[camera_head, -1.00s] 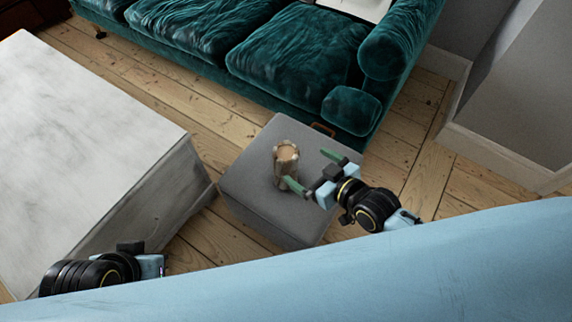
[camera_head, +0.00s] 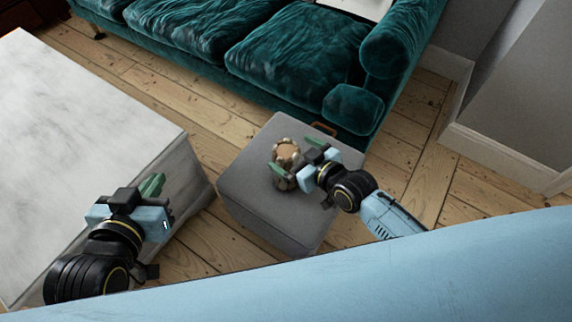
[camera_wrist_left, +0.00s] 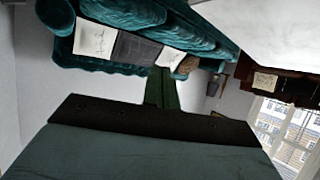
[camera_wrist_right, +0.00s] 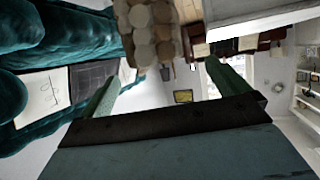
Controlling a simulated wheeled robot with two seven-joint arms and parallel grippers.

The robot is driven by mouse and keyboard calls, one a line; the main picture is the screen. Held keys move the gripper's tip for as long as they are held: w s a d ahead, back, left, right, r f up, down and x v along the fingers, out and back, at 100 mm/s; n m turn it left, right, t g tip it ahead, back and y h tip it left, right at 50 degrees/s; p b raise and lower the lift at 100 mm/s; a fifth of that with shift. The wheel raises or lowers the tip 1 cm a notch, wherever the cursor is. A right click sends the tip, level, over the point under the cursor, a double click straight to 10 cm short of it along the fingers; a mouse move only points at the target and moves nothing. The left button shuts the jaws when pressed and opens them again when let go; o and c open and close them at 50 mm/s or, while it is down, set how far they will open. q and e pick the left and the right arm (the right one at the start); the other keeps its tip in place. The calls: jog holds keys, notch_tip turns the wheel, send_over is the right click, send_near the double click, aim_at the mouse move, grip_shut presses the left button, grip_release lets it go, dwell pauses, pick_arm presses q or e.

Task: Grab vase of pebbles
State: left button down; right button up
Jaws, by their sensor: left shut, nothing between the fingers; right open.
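The vase of pebbles (camera_head: 286,152), a brownish pebble-covered vessel, stands on the grey ottoman (camera_head: 243,189). In the right wrist view the vase (camera_wrist_right: 150,32) shows at the top, beyond and between the two green fingers. My right gripper (camera_head: 293,155) is open at the vase's right side, its fingers pointing towards it. One finger overlaps the vase's lower part in the head view; I cannot tell whether they touch. My left gripper (camera_head: 152,184) is shut and empty, beside the white marble block's right edge. Its closed fingers (camera_wrist_left: 161,88) show in the left wrist view.
A white marble-topped block (camera_head: 85,130) fills the left. A teal velvet sofa (camera_head: 270,60) runs along the back, close behind the ottoman. A grey wall (camera_head: 525,100) stands at the right. Bare floorboards (camera_head: 205,238) lie between the block and the ottoman.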

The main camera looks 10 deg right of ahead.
aim_at(290, 148)
jog(key=b+x, duration=0.1)
jog(key=x, duration=0.1)
jog(key=b+x, duration=0.1)
jog(key=shift+w+f, duration=0.25)
jog(key=shift+w, duration=0.15)
pick_arm(q)
notch_tip(290, 148, up, 11)
jog(key=w+d+t+h, duration=0.1)
jog(key=d+t+h, duration=0.1)
jog(key=t, duration=0.5)
jog(key=shift+w+d+h, duration=0.3)
jog(key=shift+w+h, duration=0.05)
jog(key=shift+h, duration=0.05)
pick_arm(e)
jog(key=shift+w+a, duration=0.1)
jog(key=shift+w, duration=0.1)
pick_arm(q)
jog(key=shift+f, duration=0.15)
pick_arm(e)
jog(key=c, duration=1.9)
jog(key=shift+w+r, duration=0.15)
jog(key=shift+r, duration=0.1)
jog(key=shift+c, duration=0.3)
pick_arm(q)
jog(key=shift+w+f, duration=0.1)
pick_arm(e)
jog(key=shift+r, duration=0.1)
